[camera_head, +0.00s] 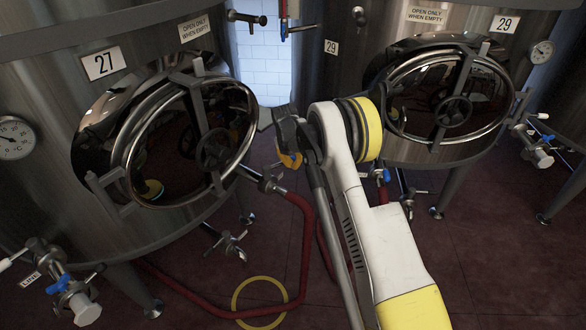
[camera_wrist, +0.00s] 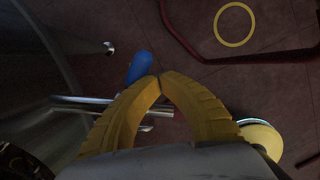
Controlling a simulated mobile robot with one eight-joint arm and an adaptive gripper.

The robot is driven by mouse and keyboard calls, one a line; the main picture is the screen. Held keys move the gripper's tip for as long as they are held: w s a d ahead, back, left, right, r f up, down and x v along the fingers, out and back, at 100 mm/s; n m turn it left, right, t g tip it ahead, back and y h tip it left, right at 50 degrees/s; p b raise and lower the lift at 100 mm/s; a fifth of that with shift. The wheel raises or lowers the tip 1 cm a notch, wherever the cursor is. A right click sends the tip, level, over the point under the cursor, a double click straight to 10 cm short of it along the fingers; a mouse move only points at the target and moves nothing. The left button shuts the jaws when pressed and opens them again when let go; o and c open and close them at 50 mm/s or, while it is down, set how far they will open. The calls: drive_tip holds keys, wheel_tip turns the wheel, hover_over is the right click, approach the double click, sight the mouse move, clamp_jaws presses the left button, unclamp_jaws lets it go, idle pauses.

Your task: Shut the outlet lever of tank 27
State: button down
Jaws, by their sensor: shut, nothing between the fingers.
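Tank 27 (camera_head: 60,150) is the steel tank on the left in the head view, with a round hatch and a number plate (camera_head: 101,64). A chrome valve (camera_head: 268,181) with a red hose stands low at its right side. My gripper (camera_head: 291,162) is just above this valve, right of the hatch. In the wrist view my gripper's yellow fingers (camera_wrist: 159,77) meet at their tips and hold nothing. A blue lever grip (camera_wrist: 139,66) shows just beside the fingertips, near chrome pipes (camera_wrist: 110,108). In the head view I cannot make out this blue grip.
Tank 29 (camera_head: 405,150) stands on the right. The red hose (camera_head: 305,240) runs over the floor near a yellow ring (camera_head: 260,302). Another blue-levered valve (camera_head: 66,285) is at lower left.

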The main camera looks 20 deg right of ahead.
drive_tip(key=shift+w, duration=1.3)
drive_tip(key=shift+w+a+n, duration=0.2)
drive_tip(key=shift+w+n, duration=0.35)
drive_tip(key=shift+n, duration=0.25)
